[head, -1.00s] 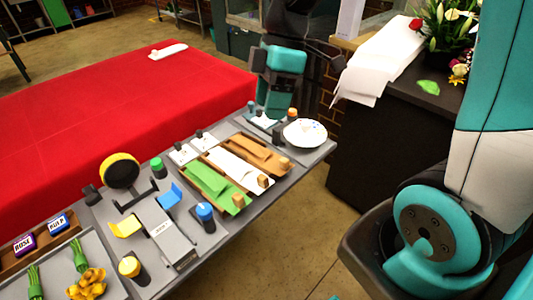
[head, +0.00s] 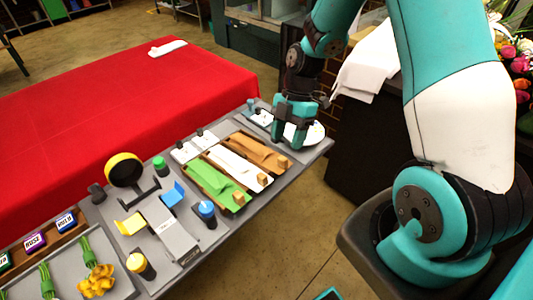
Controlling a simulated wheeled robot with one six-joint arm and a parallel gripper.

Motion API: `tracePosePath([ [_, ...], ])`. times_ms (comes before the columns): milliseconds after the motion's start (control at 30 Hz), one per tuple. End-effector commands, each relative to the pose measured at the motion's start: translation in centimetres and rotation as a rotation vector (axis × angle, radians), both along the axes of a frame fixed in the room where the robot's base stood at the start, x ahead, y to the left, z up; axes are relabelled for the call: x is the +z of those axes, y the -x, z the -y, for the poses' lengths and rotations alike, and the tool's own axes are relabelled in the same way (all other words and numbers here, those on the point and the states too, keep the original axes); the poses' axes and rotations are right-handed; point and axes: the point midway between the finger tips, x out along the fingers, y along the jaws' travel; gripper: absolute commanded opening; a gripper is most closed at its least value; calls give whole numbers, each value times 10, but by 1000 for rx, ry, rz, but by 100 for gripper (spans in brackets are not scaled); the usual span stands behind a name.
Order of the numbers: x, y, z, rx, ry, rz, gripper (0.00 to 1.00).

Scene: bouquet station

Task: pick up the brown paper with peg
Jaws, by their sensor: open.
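The brown paper (head: 257,152) lies in the far right slot of a wooden holder, with a wooden peg (head: 283,163) at its near right end. The white paper (head: 238,168) and the green paper (head: 212,184) lie in the slots beside it, each with its own peg. My gripper (head: 297,143) is open and points down. It is just behind and to the right of the brown paper, in front of the white plate (head: 317,133), which it partly hides. It appears empty and apart from the peg; its exact height is hard to judge.
The grey table (head: 242,222) also holds a blue-topped bottle (head: 207,213), a green-topped one (head: 160,167), a round black and yellow item (head: 124,170) and yellow flowers (head: 97,281). A red-covered table (head: 125,110) stands behind. Open floor lies in front.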

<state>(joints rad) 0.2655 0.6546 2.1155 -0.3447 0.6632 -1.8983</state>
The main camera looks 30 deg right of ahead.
Motion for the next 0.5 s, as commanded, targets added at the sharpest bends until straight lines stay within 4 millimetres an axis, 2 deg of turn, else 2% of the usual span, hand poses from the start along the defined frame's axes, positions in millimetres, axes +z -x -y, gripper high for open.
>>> tracePosePath([
  [267,-20,6,-8,-1,0,-4,55],
  [500,-52,13,-20,0,0,-2,55],
])
